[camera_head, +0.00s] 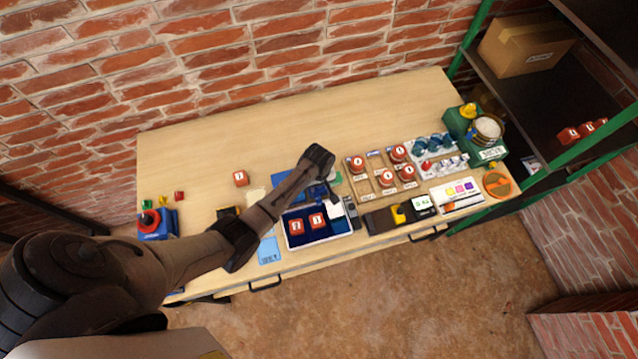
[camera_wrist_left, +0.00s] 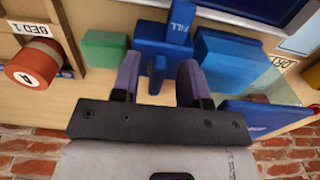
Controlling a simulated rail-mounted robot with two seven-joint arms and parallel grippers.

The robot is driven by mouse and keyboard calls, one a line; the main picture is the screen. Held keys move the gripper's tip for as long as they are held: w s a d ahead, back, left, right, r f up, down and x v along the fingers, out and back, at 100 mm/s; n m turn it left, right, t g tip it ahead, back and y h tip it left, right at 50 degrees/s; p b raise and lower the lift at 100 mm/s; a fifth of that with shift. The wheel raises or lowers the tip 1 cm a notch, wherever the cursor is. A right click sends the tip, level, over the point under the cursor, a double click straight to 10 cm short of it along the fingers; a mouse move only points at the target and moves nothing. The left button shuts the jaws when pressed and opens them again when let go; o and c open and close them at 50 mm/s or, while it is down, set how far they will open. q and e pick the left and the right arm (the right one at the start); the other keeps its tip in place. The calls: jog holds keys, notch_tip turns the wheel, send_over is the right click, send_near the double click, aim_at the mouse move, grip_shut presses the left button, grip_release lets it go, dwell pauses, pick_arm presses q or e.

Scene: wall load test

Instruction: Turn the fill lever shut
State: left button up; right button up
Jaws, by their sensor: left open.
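The fill fixture is a group of blue blocks in the left wrist view, with a block labelled FILL (camera_wrist_left: 181,20) at the top middle. A small blue upright piece (camera_wrist_left: 157,75), which looks like the lever, stands below it between my fingers. My left gripper (camera_wrist_left: 158,80) is open, with one finger on each side of that piece; I cannot tell whether either finger touches it. In the head view my left gripper (camera_head: 328,194) points down just behind the blue tray, and my arm hides most of the fixture. My right gripper is in neither view.
A green block (camera_wrist_left: 104,50) and a larger blue block (camera_wrist_left: 228,62) flank the fingers. A red cylinder marked A (camera_wrist_left: 33,65) sits by the BED 1 label. The white-rimmed blue tray (camera_head: 288,236) holds two red blocks. The table's back left (camera_head: 190,150) is clear.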

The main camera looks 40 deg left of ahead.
pick_arm(q)
jog(key=shift+f, duration=0.1)
grip_shut()
dwell(0.4)
